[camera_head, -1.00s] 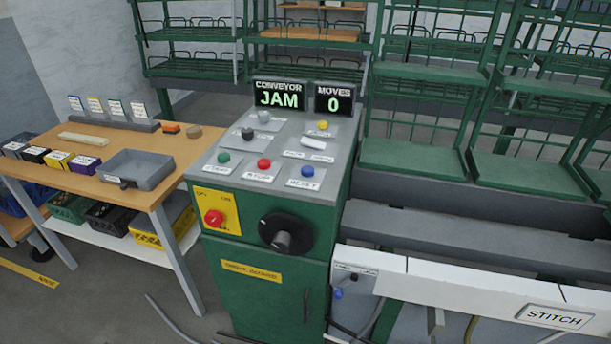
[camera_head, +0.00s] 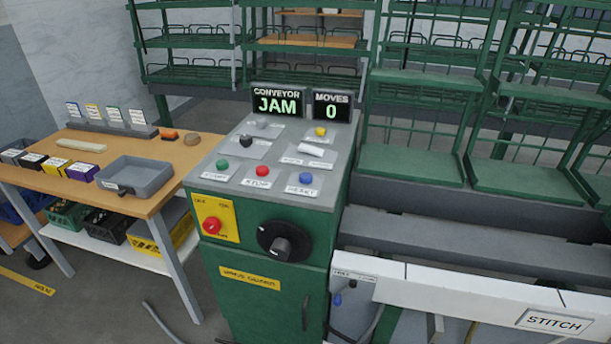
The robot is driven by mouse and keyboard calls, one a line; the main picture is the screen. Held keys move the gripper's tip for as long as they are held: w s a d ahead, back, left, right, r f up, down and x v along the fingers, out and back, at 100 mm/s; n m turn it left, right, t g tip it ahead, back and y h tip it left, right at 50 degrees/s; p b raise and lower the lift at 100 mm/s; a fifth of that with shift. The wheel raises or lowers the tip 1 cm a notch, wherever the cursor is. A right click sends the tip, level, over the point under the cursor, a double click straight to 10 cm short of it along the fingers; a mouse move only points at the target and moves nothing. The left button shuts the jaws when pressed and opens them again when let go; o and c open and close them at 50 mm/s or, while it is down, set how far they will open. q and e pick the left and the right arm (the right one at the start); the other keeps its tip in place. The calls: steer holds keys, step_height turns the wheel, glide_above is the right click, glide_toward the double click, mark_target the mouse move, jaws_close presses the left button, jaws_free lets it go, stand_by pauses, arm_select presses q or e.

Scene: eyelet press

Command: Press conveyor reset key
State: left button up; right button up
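A green control cabinet (camera_head: 265,240) with a sloped grey panel (camera_head: 235,188) stands in the middle of the head view. On the panel's front row are a green button (camera_head: 222,165), a red button (camera_head: 262,171) and a blue button (camera_head: 306,178). The label under the blue button appears to read RESET. The conveyor display (camera_head: 278,104) reads JAM and the moves display (camera_head: 332,106) reads 0. Neither gripper is in view.
The cabinet front has a red knob on a yellow plate (camera_head: 212,226) and a black dial (camera_head: 284,242). A wooden table (camera_head: 180,155) with a grey tray (camera_head: 134,177) stands left. A conveyor trough with a white STITCH front (camera_head: 480,300) runs right. Green racks (camera_head: 430,90) stand behind.

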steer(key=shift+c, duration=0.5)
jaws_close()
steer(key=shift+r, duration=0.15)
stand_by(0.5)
